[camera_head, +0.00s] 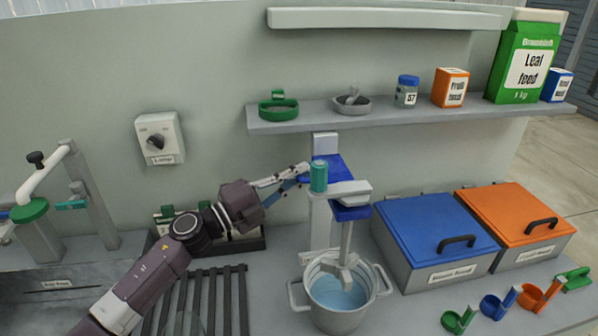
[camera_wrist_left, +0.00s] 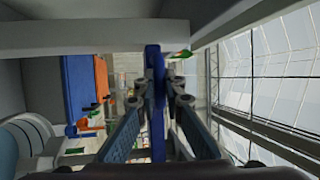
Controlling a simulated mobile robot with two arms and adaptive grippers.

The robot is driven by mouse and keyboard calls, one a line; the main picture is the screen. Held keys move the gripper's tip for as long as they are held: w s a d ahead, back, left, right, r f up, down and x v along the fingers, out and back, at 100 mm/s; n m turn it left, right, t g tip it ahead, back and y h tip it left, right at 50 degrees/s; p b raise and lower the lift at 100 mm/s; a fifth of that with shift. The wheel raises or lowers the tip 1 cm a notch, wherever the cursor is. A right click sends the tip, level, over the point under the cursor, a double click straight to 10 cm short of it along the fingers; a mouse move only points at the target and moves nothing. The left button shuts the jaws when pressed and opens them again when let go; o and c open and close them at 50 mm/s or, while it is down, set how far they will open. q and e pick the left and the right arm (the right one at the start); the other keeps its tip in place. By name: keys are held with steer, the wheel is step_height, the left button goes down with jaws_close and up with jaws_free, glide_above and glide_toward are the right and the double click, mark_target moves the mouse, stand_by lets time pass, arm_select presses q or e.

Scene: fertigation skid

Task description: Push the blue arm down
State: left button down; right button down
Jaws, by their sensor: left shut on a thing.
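The blue arm (camera_head: 341,169) belongs to a grey mixer stand (camera_head: 320,222) in the middle of the head view. A green cylinder (camera_head: 319,176) stands at its near side, and a grey paddle hangs from its front into a metal pot (camera_head: 337,318) of bluish liquid. My left gripper (camera_head: 304,174) reaches in from the left and is shut on the blue arm's left edge. In the left wrist view, the blue arm (camera_wrist_left: 155,90) shows as a thin upright strip between the fingers (camera_wrist_left: 158,105). My right gripper is not in view.
A wall shelf (camera_head: 420,115) with jars and boxes runs above the mixer. A blue-lidded bin (camera_head: 430,225) and an orange-lidded bin (camera_head: 515,210) stand to the right. Small coloured scoops lie at the front right. A slatted rack (camera_head: 240,300) lies left of the pot.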

arm_select(q)
step_height(320, 180, down, 9)
steer(key=b, duration=0.5)
steer(key=shift+f+b, duration=0.2)
steer(key=shift+b, duration=0.2)
steer(key=c, duration=2)
jaws_free()
steer(key=shift+r, duration=0.1)
steer(key=v, duration=1.2)
